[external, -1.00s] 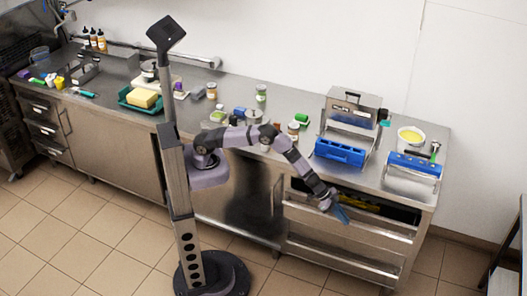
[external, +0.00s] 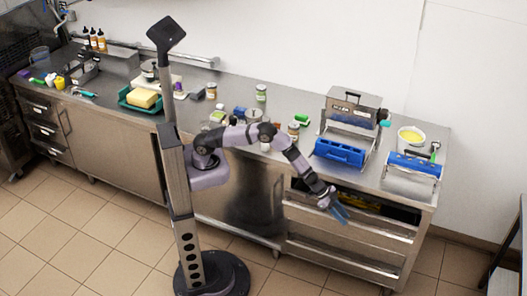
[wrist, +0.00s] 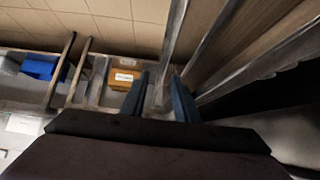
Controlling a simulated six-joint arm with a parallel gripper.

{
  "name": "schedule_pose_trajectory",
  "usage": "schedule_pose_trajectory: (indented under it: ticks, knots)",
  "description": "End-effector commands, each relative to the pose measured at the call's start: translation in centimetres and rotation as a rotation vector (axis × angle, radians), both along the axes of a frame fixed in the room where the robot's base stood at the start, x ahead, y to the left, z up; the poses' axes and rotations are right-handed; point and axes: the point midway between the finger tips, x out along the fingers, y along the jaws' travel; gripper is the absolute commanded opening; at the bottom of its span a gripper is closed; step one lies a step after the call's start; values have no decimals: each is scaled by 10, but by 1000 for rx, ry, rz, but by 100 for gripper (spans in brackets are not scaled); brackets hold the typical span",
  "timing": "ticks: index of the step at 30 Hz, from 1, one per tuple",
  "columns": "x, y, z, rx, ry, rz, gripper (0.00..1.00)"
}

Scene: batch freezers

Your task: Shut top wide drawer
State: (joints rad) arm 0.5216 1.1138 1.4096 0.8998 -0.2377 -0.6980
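The top wide drawer (external: 375,227) is at the right end of the steel counter, below the worktop. It stands partly open, and a dark gap shows above its metal front, with yellow things (external: 366,204) inside. My gripper (external: 342,215) is at the drawer's upper front edge, left of its middle. Its two blue fingers are spread apart and hold nothing. In the wrist view my gripper (wrist: 160,100) shows metal edges between and beyond the fingers; I cannot tell whether the fingers touch the drawer.
Another wide drawer (external: 340,260) lies below. A metal machine (external: 352,112), a blue tray (external: 340,152) and a white tub (external: 411,138) stand on the worktop above. In the wrist view an orange box (wrist: 125,77) and a blue thing (wrist: 40,68) show. The tiled floor in front is clear.

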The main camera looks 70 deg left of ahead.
Motion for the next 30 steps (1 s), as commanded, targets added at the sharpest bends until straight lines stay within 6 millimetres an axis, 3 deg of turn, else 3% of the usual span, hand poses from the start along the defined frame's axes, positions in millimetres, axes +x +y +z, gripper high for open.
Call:
schedule_pose_trajectory:
  ticks: [16, 29, 30]
  knots:
    - [-27, 28, 41, -2, -3, 1, 28]
    - [-31, 32, 46, -2, -2, 0, 28]
    - [-31, 32, 46, -2, -2, 0, 23]
